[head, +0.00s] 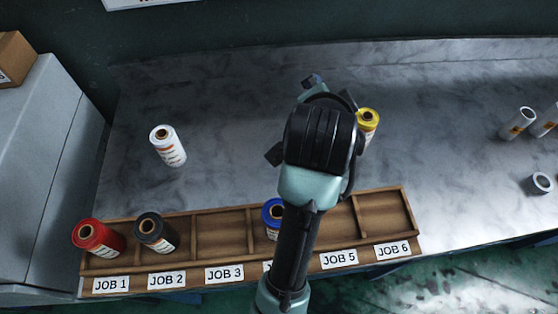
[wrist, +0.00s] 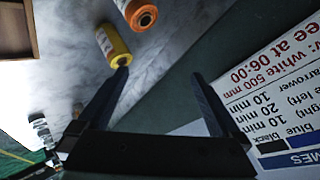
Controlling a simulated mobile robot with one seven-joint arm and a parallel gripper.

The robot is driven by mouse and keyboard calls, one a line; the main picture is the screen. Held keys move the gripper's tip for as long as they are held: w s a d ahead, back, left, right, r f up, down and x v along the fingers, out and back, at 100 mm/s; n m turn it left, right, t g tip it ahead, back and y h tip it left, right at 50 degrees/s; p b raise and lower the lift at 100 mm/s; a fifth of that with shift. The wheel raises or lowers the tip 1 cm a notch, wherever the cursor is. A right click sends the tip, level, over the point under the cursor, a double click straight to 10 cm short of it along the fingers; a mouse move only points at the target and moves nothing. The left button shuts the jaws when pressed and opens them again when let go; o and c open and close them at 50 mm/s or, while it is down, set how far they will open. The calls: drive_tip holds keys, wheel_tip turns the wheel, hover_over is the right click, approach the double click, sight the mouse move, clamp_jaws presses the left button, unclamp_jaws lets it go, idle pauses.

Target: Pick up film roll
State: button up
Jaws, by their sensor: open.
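A yellow film roll (head: 367,125) stands on the grey marbled counter, partly behind my arm; it also shows in the wrist view (wrist: 112,46). An orange roll (wrist: 140,14) is beside it in the wrist view and is hidden in the head view. A white roll (head: 168,146) stands at the left of the counter. Red (head: 98,237), black (head: 155,232) and blue (head: 273,215) rolls sit in the tray. My gripper (wrist: 160,73) is open and empty; the yellow roll appears just past its left fingertip. My wrist hides most of the gripper in the head view.
The wooden tray (head: 230,209) has compartments labelled JOB; JOB 3 and JOB 6 are empty. White cylinders (head: 517,123) and a small ring (head: 540,183) are at the right. A grey cabinet (head: 50,160) borders the left. A printed sign (wrist: 285,95) is in the wrist view.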

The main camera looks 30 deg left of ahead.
drive_tip(key=s+f+m+g+h+p, duration=0.15)
drive_tip(key=s+m+g+p, duration=0.25)
drive_tip(key=s+g+p, duration=0.95)
drive_tip(key=s+f+t+p, duration=0.1)
drive_tip(key=f, duration=0.1)
drive_tip(key=s+f+t+p, duration=0.1)
drive_tip(key=f, duration=0.2)
drive_tip(key=s+a+f+t+p, duration=0.1)
drive_tip(key=f, duration=0.1)
drive_tip(key=shift+s+f+h, duration=0.2)
drive_tip(key=shift+f+h, duration=0.05)
drive_tip(key=shift+f, duration=0.05)
drive_tip(key=shift+s+a+f+p, duration=0.1)
drive_tip(key=shift+f+p, duration=0.25)
drive_tip(key=shift+f, duration=1)
drive_tip(key=shift+s+a+f+p, duration=0.1)
drive_tip(key=shift+f+p, duration=0.25)
drive_tip(key=shift+f, duration=0.95)
drive_tip(key=shift+c, duration=0.3)
drive_tip(key=c, duration=1.5)
drive_tip(key=shift+r, duration=0.1)
